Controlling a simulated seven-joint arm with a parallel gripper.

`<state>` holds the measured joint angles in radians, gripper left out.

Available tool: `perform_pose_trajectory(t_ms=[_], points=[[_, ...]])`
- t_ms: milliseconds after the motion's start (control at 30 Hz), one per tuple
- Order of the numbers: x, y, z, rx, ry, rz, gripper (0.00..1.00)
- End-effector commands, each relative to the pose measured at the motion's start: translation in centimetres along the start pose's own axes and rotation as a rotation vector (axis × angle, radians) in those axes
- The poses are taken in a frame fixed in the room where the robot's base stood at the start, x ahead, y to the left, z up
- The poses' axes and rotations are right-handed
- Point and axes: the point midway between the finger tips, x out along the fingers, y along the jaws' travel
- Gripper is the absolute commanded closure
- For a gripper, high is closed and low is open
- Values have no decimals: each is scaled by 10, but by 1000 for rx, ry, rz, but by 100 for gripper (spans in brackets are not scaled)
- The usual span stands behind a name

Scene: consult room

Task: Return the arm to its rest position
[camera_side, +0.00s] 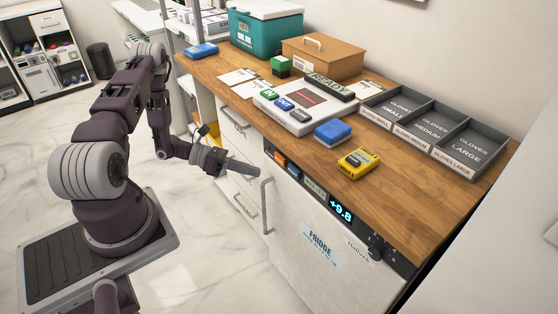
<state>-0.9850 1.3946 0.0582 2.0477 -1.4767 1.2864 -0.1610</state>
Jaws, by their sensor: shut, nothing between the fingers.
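My gripper (242,168) is at the end of my dark purple arm, left of the wooden counter (420,186) and in front of the white drawers below it. It is shut, with nothing seen between its fingers. It points right, with its tip close to the left edge of the fridge (322,247). I cannot tell whether the tip touches anything. My arm is bent, with its elbow raised above its base.
On the counter are a white panel with a READY sign (331,87), a blue box (332,132), a yellow device (358,162), a three-part glove tray (472,172), a teal cooler (262,35) and a brown box (325,60). Drawer and fridge handles (266,206) stick out. The marble floor (215,260) is clear.

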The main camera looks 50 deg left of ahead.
Motion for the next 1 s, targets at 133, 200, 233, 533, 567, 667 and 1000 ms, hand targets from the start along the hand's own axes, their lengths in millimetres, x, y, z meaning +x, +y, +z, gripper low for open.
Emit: perform_pose_trajectory(t_ms=[133,200,233,533,567,667,1000], points=[[7,-23,39,149,57,-91,100],[15,-60,80,339,136,-208,100],[18,-80,98,436,176,-268,100],[-9,-287,161,1465,606,-776,100],[-17,-301,161,1574,650,-811,100],[-47,-340,156,1941,791,-900,100],[-115,-374,154,2736,1100,-862,100]])
